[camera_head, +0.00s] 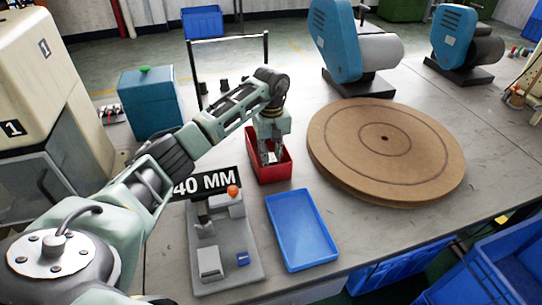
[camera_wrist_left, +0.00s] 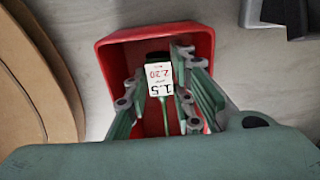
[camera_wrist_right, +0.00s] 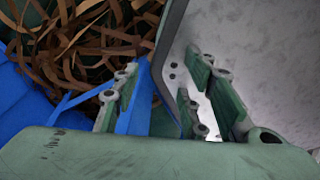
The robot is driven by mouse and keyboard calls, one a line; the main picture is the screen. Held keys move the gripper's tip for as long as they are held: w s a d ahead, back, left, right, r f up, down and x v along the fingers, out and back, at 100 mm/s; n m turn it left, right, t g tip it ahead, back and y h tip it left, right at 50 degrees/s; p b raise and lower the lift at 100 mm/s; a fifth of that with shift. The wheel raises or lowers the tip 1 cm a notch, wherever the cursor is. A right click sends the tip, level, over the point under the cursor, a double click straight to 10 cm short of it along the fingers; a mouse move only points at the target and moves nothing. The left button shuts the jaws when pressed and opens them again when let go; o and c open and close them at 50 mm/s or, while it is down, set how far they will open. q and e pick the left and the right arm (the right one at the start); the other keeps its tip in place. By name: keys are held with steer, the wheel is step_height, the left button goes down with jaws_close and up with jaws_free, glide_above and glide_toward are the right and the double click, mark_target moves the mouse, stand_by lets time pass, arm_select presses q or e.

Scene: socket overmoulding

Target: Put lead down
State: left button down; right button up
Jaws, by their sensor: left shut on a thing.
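My left gripper (camera_head: 270,152) reaches down into the red bin (camera_head: 282,172) on the table. In the left wrist view its fingers (camera_wrist_left: 162,92) are shut on a green lead (camera_wrist_left: 167,122) with a white printed tag (camera_wrist_left: 159,79). The lead hangs inside the red bin, which also shows around the fingers (camera_wrist_left: 112,52). I cannot tell whether the lead touches the bin floor. My right gripper (camera_wrist_right: 163,97) is open and empty, over a table edge and a blue crate (camera_wrist_right: 30,105); it is out of the head view.
A blue tray (camera_head: 301,232) lies in front of the red bin. A grey fixture (camera_head: 222,250) stands left of it. A round brown turntable (camera_head: 385,145) is to the right. Blue machines (camera_head: 345,40) stand behind. Brown strips (camera_wrist_right: 75,45) fill the crate below the right gripper.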

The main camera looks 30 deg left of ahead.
arm_select(q)
steer(key=shift+a+f+b, duration=0.1)
steer(key=shift+f+b, duration=0.3)
steer(key=shift+f, duration=0.2)
steer(key=c, duration=1.5)
jaws_free()
steer(key=shift+r+p, duration=0.45)
steer(key=shift+r, duration=0.1)
steer(key=shift+r+p, duration=4)
steer(key=shift+r, duration=2.1)
